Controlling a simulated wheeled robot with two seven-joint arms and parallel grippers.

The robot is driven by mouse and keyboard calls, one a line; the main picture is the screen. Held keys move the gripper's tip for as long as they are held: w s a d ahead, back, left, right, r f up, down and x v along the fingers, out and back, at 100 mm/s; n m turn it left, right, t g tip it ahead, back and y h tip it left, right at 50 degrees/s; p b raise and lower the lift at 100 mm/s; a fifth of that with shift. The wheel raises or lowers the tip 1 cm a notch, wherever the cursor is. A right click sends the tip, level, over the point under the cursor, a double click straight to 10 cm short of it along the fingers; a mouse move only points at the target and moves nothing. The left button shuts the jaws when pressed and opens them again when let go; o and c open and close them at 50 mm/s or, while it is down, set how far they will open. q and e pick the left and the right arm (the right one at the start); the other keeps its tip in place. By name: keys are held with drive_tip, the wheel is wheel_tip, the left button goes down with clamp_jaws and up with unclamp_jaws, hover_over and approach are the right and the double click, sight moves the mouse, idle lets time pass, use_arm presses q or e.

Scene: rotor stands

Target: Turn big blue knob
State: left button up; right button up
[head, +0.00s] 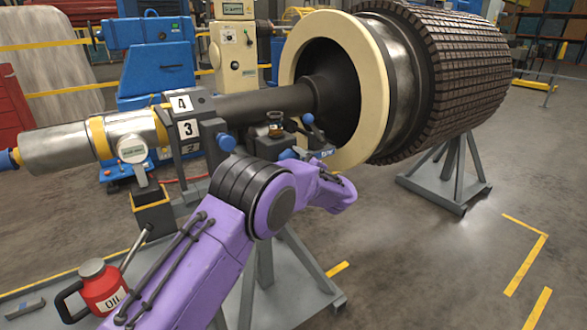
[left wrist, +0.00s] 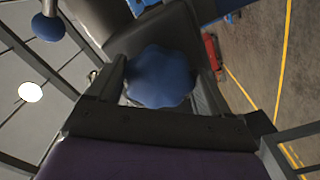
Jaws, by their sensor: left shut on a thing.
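The big blue knob (left wrist: 160,77) is a scalloped, star-edged knob and sits between my left gripper's two dark fingers in the left wrist view. My left gripper (left wrist: 162,88) is shut on it, one finger at each side. In the head view my purple left arm comes up from the bottom, and its gripper (head: 307,156) is at the stand below the grey shaft. Only a small blue part of the knob (head: 288,154) shows there, and the arm and gripper hide much of that spot. My right gripper is in neither view.
Smaller blue ball-ended handles (head: 226,142) stick out near the clamp marked 3 and 4 (head: 186,115). The large rotor (head: 455,70) with a cream ring (head: 370,60) is behind the gripper. A red oil can (head: 103,287) stands at lower left.

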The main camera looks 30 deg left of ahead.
use_arm(q)
drive_tip(key=shift+f+n, duration=0.15)
drive_tip(key=shift+n, duration=0.25)
drive_tip(key=o, duration=1)
drive_tip(key=shift+s, duration=0.1)
drive_tip(key=shift+c, duration=0.2)
drive_tip(key=v, duration=1)
drive_tip(key=shift+d+b, duration=0.25)
drive_tip(key=shift+b, duration=0.05)
